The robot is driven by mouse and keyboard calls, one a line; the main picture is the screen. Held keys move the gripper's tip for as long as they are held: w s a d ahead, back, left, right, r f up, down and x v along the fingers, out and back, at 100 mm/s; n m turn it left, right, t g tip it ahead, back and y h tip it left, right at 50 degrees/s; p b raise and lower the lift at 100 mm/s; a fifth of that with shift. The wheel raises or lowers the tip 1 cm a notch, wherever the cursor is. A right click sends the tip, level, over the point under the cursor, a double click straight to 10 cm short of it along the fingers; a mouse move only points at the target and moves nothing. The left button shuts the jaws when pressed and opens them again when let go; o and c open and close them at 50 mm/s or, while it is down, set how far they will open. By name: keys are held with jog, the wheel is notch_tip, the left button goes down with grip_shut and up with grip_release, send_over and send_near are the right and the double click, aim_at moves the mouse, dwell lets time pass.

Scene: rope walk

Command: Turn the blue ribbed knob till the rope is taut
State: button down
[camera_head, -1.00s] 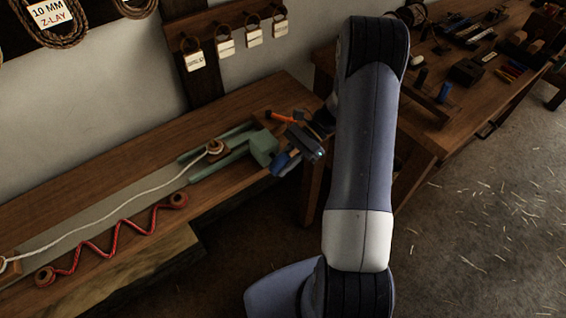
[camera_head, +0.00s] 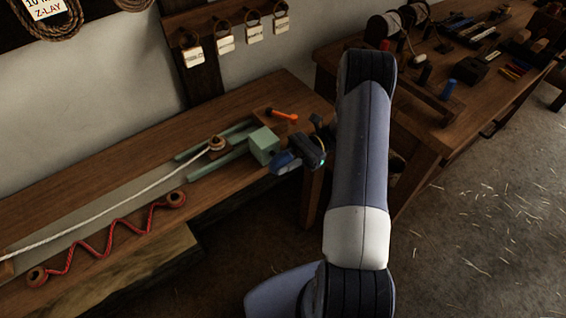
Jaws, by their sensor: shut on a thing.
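The blue ribbed knob (camera_head: 284,163) sits at the right end of the bench, beside a pale green block (camera_head: 264,145). My gripper (camera_head: 298,158) is shut on the knob, reaching in from its right; its fingers hide part of it. The white rope (camera_head: 120,201) runs from the left edge to a small brown post (camera_head: 216,143) by the green rails (camera_head: 212,167). The rope lies nearly straight with only a slight bend.
A red wavy cord (camera_head: 105,236) hangs between two orange-brown posts along the bench front. An orange-handled tool (camera_head: 283,115) lies behind the block. A second table (camera_head: 420,130) with tools stands at the right, behind my arm. Straw-strewn floor is open at right.

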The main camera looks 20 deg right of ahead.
dwell(0.3)
jog(key=c, duration=1.2)
grip_release()
jog(key=shift+c, duration=0.2)
